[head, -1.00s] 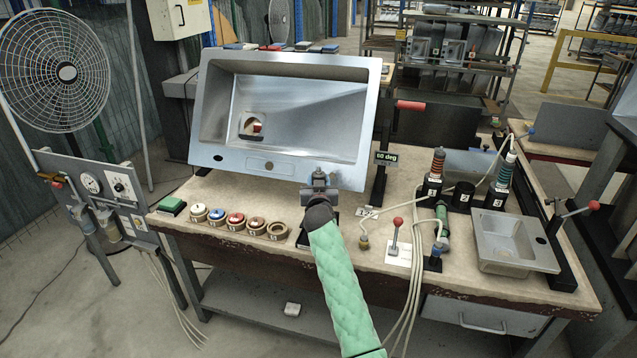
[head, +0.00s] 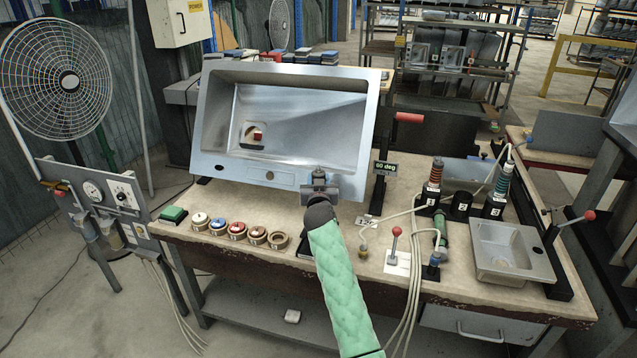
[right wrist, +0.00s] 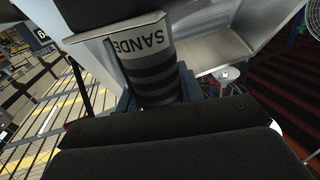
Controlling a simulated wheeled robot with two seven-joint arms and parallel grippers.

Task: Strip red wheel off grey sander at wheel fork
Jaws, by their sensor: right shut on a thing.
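My right gripper (head: 319,186) is at the front lower edge of the big tilted sink, seen from behind its green-sleeved arm. In the right wrist view it is shut on the grey sander (right wrist: 152,62), a dark ribbed cylinder with a grey band lettered "SANDE". The sander's working end is hidden, so I cannot tell whether a red wheel is on it. Several round holders stand in a row on the bench; one has a red ring (head: 237,229). I cannot make out the wheel fork; a dark piece (head: 305,249) is half hidden behind my arm. My left gripper is not in view.
The big steel sink (head: 215,165) leans on the bench. A red-knobbed lever (head: 396,235) and a small sink (head: 505,238) are nearby. A green block (head: 173,214) sits left.

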